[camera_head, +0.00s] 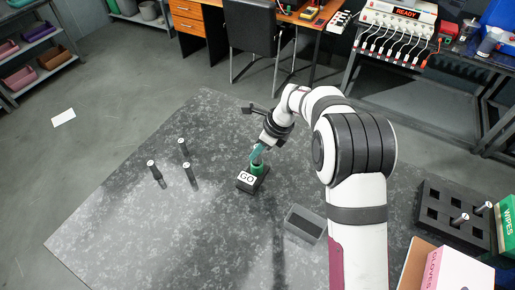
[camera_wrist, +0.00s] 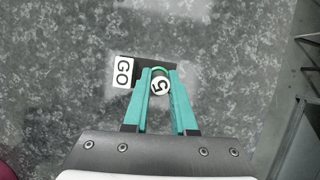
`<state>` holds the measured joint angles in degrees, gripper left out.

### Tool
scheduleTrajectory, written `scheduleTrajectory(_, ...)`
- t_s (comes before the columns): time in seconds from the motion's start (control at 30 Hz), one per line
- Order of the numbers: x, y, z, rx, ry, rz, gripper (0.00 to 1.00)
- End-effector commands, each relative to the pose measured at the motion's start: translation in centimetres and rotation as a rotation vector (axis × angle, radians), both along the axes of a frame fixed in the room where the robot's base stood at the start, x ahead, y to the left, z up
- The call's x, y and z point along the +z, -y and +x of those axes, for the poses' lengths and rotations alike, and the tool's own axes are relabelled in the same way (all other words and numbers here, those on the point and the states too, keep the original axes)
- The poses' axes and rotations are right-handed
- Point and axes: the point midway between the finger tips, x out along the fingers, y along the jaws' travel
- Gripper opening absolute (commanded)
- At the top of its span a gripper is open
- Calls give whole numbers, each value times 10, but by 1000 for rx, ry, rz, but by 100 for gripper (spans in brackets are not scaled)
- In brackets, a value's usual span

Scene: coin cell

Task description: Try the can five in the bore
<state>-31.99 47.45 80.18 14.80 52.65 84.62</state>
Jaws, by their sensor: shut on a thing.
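My gripper (camera_head: 257,153) is shut on can five, a small can with a white top marked 5 (camera_wrist: 160,86). In the wrist view the two teal fingers (camera_wrist: 160,98) flank the can. The gauge is a green ring (camera_head: 258,168) on a black base with a white GO label (camera_head: 246,178); the label also shows in the wrist view (camera_wrist: 123,72). The gripper is right at the green ring, with the can over or at its bore. The can and fingers hide most of the opening, so I cannot tell how far the can is inside.
Three dark cans with white tops (camera_head: 151,163) (camera_head: 182,141) (camera_head: 188,165) stand left of the gauge. A grey open bin (camera_head: 305,209) lies to the right. A black rack (camera_head: 428,208) holds two cans near the WIPES (camera_head: 507,224) and GLOVES (camera_head: 457,272) boxes. The front left table is clear.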

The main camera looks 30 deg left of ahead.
Motion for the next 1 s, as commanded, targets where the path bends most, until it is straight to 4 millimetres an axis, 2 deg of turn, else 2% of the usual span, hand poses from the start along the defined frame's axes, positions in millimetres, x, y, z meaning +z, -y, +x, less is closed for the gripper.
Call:
scheduleTrajectory(0.53,-6,0,0,0,0,0,0)
scheduleTrajectory(1.0,1,0,0,0,0,0,0)
